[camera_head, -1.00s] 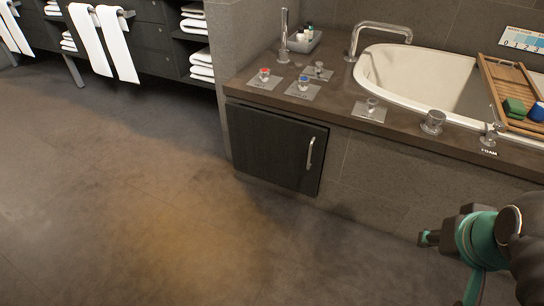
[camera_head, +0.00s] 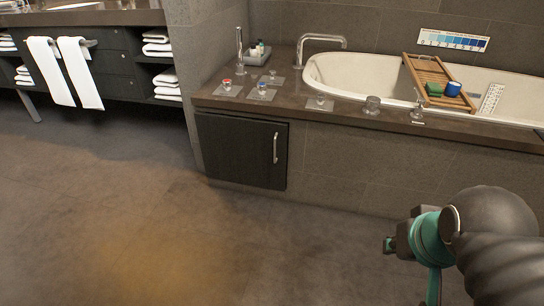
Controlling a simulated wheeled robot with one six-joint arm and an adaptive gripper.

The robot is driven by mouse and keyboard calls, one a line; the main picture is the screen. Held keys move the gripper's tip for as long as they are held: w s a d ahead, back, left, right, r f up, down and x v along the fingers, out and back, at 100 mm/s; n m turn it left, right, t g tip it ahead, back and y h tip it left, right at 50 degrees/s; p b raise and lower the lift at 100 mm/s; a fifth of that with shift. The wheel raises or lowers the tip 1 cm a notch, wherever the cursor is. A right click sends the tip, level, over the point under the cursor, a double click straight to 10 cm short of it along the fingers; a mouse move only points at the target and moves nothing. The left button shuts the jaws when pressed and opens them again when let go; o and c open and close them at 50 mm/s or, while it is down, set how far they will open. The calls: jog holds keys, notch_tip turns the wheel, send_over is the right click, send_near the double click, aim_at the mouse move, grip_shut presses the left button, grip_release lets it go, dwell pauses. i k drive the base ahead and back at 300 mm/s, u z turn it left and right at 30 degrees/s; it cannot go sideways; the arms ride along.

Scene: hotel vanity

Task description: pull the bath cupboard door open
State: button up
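The bath cupboard door (camera_head: 235,150) is a dark panel set in the front of the bath surround, left of centre. It looks closed. Its silver vertical bar handle (camera_head: 276,148) is near the right edge of the door. My gripper (camera_head: 389,244) is at the lower right, well apart from the handle, to its right and nearer to me. Only a small dark tip shows beyond the teal-banded wrist, so its fingers are mostly hidden and I cannot tell whether it is open or shut.
The bathtub (camera_head: 345,75) sits in a brown ledge with several taps and knobs. A wooden tray (camera_head: 425,70) spans the tub. A vanity with hanging white towels (camera_head: 80,75) stands at the left. The floor (camera_head: 180,240) before the cupboard is clear.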

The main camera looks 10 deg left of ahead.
aim_at(252, 152)
jog(key=z, duration=0.3)
jog(key=i, duration=1.15)
jog(key=u, duration=0.3)
